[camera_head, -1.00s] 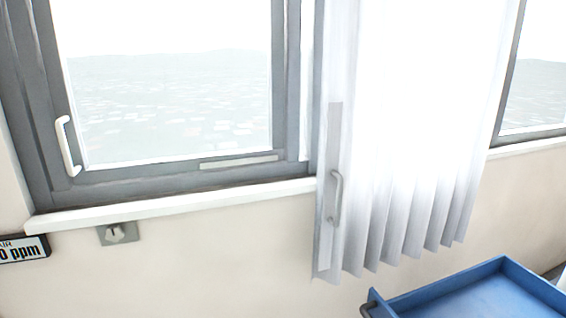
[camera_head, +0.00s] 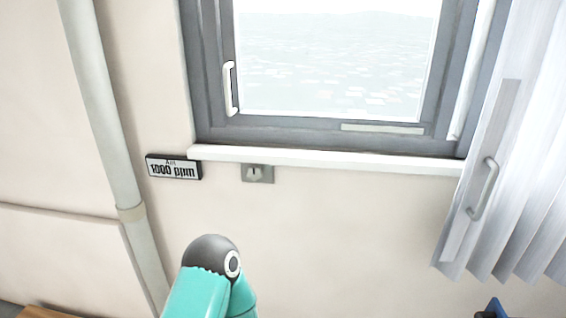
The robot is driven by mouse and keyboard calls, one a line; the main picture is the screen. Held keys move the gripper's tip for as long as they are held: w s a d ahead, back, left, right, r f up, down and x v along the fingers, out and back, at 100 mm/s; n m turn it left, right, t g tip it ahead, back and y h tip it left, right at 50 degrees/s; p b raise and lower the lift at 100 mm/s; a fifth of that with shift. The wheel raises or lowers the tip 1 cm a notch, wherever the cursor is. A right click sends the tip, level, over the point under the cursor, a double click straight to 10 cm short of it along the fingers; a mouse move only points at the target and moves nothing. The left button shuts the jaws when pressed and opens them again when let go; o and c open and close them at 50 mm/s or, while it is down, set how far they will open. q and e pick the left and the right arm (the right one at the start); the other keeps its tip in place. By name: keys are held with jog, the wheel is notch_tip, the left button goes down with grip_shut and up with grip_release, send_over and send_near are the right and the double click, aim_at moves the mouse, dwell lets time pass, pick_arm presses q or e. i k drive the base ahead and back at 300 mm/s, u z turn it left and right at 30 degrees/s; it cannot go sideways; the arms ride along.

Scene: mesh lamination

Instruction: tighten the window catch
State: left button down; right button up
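The grey-framed window (camera_head: 290,132) is at the upper middle of the head view, with a pale view outside behind its glass. A white upright handle (camera_head: 229,88) sits on the left side of its frame. A small grey plate with a knob (camera_head: 257,173) is on the wall just below the white sill; I cannot tell which of these is the catch. My teal arm with a dark rounded joint shows at the bottom, below the plate and apart from it. Neither of my grippers is in view.
A white curtain (camera_head: 535,190) with a grey handle (camera_head: 483,188) hangs at the right. A sign reading 1000 ppm (camera_head: 174,168) is on the wall left of the plate. A pale vertical pipe (camera_head: 103,110) runs down the left.

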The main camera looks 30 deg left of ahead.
aim_at(254, 172)
jog(key=u, duration=0.55)
jog(key=k, duration=1.3)
jog(key=u, duration=0.75)
jog(key=i, duration=1.7)
jog(key=z, duration=0.55)
